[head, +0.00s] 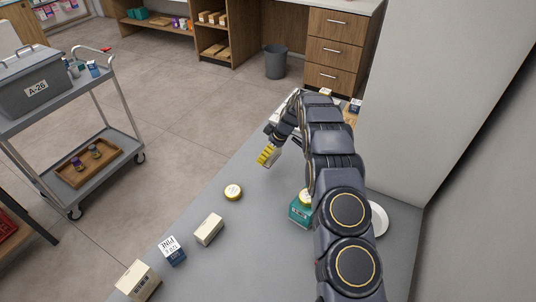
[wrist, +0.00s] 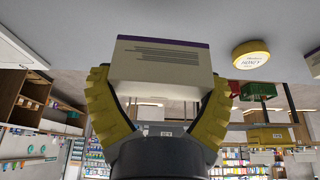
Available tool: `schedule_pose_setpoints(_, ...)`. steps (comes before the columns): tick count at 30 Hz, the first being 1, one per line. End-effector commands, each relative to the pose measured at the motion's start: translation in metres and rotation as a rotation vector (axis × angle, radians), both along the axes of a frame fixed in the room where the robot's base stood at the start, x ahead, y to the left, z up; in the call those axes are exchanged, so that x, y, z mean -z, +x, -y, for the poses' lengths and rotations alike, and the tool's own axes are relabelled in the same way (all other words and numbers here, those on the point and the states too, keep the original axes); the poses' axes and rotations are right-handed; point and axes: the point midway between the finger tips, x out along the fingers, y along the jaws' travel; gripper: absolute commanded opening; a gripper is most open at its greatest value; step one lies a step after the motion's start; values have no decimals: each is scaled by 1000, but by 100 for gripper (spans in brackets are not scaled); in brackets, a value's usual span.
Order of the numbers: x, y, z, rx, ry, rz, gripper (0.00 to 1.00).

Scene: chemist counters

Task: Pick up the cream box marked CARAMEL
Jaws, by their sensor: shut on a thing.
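My gripper (wrist: 158,98) is shut on a cream box (wrist: 165,62) with a purple edge and lines of small print. The yellow fingers press on its two sides in the wrist view. The name CARAMEL cannot be read on the face that shows. In the head view, my gripper (head: 268,155) is over the far left part of the grey counter, and the held box is mostly hidden there. I cannot tell whether the box touches the counter.
A round HONEY tin (head: 233,192), a cream box (head: 209,229), a blue-and-white PINE box (head: 172,250) and another cream box (head: 138,282) line the counter's left side. A teal box (head: 299,212) and white plate (head: 378,219) are beside my arm. A wall stands right.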

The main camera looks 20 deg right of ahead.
Motion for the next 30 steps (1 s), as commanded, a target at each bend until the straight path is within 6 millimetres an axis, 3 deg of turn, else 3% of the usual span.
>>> schedule_pose_setpoints(5,-32,-25,-4,0,-2,3,50)
schedule_pose_setpoints(18,-58,-91,-14,0,1,1,50)
schedule_pose_setpoints(30,-66,-111,-16,-1,-1,1,50)
